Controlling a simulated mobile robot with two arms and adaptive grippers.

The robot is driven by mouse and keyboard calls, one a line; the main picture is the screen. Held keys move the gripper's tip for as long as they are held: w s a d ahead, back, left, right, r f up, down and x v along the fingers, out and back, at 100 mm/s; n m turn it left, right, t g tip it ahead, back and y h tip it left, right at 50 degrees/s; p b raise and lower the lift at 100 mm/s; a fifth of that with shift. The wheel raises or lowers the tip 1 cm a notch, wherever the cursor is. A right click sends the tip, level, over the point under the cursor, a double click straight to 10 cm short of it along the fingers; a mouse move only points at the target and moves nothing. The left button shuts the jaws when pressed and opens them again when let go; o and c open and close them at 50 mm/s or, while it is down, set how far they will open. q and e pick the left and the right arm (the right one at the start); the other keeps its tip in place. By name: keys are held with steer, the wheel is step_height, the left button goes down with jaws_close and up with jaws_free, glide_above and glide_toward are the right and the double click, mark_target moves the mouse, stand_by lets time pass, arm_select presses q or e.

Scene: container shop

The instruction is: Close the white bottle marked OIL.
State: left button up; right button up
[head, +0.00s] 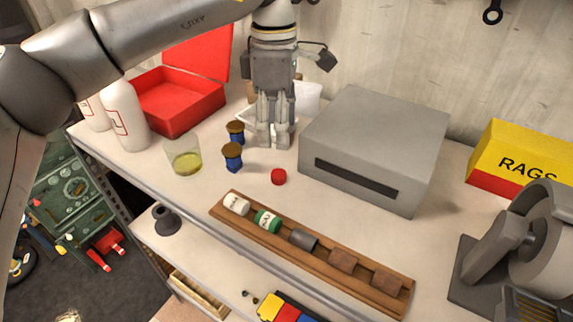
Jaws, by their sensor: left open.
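Two white bottles stand at the left end of the workbench: a front one (126,118) and one behind it (93,113). Both carry red-edged labels, but I cannot read the print, so I cannot tell which is marked OIL. My left arm passes in front of their tops, so I cannot see whether they are capped. A small red cap (278,177) lies on the bench, left of the grey box. My left gripper (273,142) points down, open, behind the red cap and apart from it. It is well to the right of the bottles.
A glass with yellowish liquid (183,157) and two blue spools (232,157) stand between bottles and gripper. An open red box (180,100) is behind. A grey box (375,140) is right. A wooden rack (320,262) with several small pieces lines the front edge.

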arm_select(q)
steer(key=b, duration=0.4)
glide_above(279, 173)
step_height(279, 173, down, 5)
steer(key=shift+f, duration=0.25)
arm_select(e)
steer(key=f, duration=0.4)
steer(key=shift+s+a, duration=0.25)
steer(key=shift+s, duration=0.05)
steer(key=shift+d, duration=0.1)
arm_select(q)
step_height(279, 173, down, 5)
steer(key=b, duration=0.4)
steer(key=shift+f, duration=0.1)
arm_select(e)
step_height(279, 173, down, 4)
steer(key=shift+r, duration=0.2)
